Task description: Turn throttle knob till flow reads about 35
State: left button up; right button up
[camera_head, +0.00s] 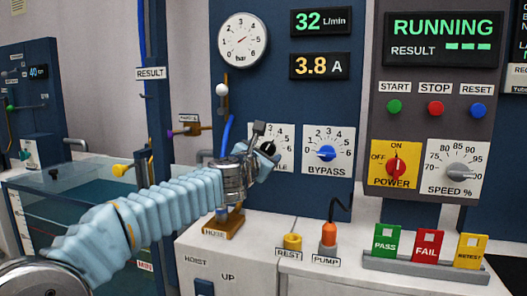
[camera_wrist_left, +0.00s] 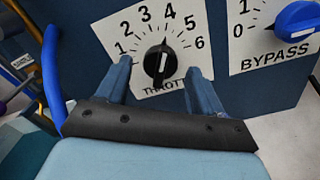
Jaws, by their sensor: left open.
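The black throttle knob (camera_wrist_left: 160,63) sits on a white dial plate marked from 1 to 6 in the wrist view. My left gripper (camera_wrist_left: 159,68) is open, with one finger on each side of the knob. I cannot tell whether the fingers touch it. In the head view my left gripper (camera_head: 262,148) hides much of the throttle plate, and a bit of the knob (camera_head: 268,148) shows. The flow display (camera_head: 321,21) reads 32 L/min. My right gripper is not in view.
The blue bypass knob (camera_head: 326,153) is just right of the throttle. A current display (camera_head: 320,66) reads 3.8 A. A round bar gauge (camera_head: 242,40) hangs above. A blue hose (camera_wrist_left: 51,80) runs left of the gripper. The status screen (camera_head: 443,39) reads RUNNING.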

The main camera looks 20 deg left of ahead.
pick_arm(q)
jog(key=shift+w, duration=0.15)
jog(key=c, duration=1)
jog(key=shift+r+m+p, duration=0.1)
jog(key=shift+m+p, duration=0.25)
jog(key=shift+m, duration=0.15)
jog(key=shift+c, duration=0.2)
jog(key=o, duration=1)
jog(key=shift+o, duration=0.2)
jog(key=s+b, duration=0.1)
jog(key=s, duration=1.3)
jog(key=shift+a+b, duration=0.2)
jog(key=shift+b, duration=0.1)
